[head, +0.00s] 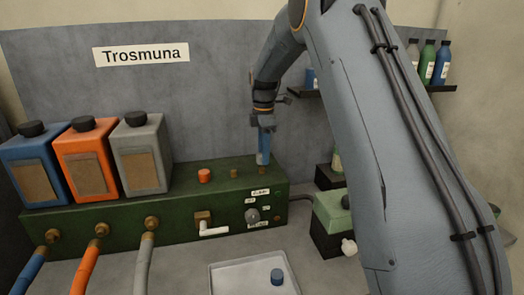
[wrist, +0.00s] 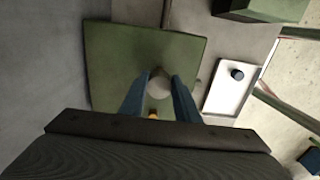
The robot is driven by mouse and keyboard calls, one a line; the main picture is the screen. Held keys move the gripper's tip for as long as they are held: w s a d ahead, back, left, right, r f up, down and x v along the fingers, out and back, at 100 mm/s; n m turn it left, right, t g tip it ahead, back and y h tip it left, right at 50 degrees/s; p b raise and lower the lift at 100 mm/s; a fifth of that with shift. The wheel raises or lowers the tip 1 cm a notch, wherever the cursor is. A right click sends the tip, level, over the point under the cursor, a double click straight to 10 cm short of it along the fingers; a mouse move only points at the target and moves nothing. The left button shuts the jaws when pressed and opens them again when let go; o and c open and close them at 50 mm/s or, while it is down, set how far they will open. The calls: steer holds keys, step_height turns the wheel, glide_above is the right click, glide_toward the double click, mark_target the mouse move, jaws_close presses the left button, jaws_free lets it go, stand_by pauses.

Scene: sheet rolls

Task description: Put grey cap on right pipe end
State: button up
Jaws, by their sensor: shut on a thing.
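My gripper (head: 263,160) points down over the right end of the green machine top, its blue fingers shut on the grey cap. The grey cap (wrist: 160,82) shows as a pale round top between the fingertips in the wrist view. The right pipe end (head: 262,171) is a short brass stub directly below the fingertips. I cannot tell whether the cap touches it. The middle brass pipe end (head: 234,173) is bare. An orange cap (head: 204,175) sits on the left one.
The green machine (head: 120,225) carries blue, orange and grey canisters at its left. A white tray (head: 228,284) in front holds a blue cap (head: 277,277). A green-topped block (head: 330,212) stands at the right. A bottle shelf (head: 440,88) is on the wall.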

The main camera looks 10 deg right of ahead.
mark_target(263, 167)
steer(key=shift+f+b, duration=0.45)
steer(key=shift+f, duration=1.35)
steer(key=o, duration=1.1)
steer(key=shift+r+b, duration=1.25)
steer(key=shift+r, duration=2.65)
steer(key=s+f+m, duration=0.4)
steer(key=s+m, duration=0.2)
steer(key=s, duration=0.5)
steer(key=s+a+f+m+t, duration=0.1)
steer(key=s+f+m, duration=0.4)
steer(key=s, duration=0.6)
steer(key=s+f+m, duration=0.4)
steer(key=s+m, duration=0.3)
steer(key=s, duration=0.5)
steer(key=shift+a+f, duration=0.15)
